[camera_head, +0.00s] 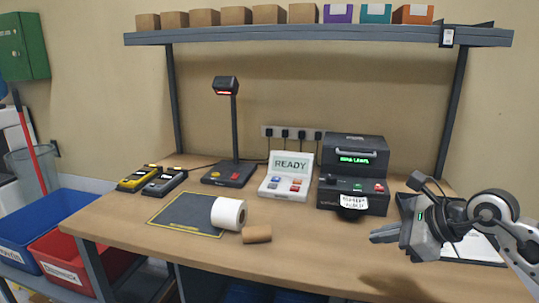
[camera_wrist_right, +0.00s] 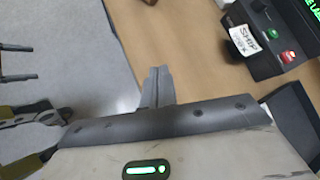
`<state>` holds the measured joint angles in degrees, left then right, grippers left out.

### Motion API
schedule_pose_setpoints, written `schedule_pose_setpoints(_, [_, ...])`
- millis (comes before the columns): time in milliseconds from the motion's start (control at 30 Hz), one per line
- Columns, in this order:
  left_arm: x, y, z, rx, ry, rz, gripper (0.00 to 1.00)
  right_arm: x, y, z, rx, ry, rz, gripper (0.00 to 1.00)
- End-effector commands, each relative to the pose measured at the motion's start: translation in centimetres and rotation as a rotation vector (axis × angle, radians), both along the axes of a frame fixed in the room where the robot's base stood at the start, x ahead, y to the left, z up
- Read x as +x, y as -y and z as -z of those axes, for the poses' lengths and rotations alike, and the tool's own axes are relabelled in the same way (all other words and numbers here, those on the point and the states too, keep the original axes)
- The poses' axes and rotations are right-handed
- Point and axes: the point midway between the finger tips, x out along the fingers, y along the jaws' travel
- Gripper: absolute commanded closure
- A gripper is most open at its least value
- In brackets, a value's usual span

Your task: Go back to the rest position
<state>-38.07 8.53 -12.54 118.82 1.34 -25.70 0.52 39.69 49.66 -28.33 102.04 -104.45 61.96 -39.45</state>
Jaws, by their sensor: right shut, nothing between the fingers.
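My right gripper (camera_head: 384,234) comes in from the right and hangs over the right part of the wooden bench (camera_head: 330,250). Its fingers are shut with nothing between them, and they point left in the head view. In the right wrist view the closed fingers (camera_wrist_right: 156,86) show above the bench's edge, with the floor to their left. My left gripper is not in the head view.
A label printer (camera_head: 353,170), a READY panel (camera_head: 289,177) and a scanner stand (camera_head: 233,135) stand along the back. Blue (camera_head: 40,222) and red bins stand left. The front right bench is clear.

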Motion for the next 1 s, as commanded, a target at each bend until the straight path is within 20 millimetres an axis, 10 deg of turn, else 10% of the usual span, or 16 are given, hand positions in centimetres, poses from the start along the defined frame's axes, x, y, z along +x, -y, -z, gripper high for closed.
schedule_pose_setpoints(400, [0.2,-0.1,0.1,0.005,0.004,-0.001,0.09,-6.7,-12.2,2.7,1.085,-0.478,0.116,1.00])
schedule_pose_setpoints(567, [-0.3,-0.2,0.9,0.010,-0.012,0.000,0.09,-8.5,-10.8,6.3,1.838,-0.927,0.539,1.00])
schedule_pose_setpoints(733, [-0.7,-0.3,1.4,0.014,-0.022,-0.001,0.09,-13.1,-7.1,16.7,2.448,-1.347,1.231,1.00])
schedule_pose_setpoints(767, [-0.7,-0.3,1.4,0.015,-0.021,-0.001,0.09,-14.2,-6.9,18.4,-2.460,1.368,-1.317,1.00])
schedule_pose_setpoints(1000, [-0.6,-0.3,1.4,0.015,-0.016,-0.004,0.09,-22.5,-6.8,26.6,-1.821,1.061,-1.335,1.00])
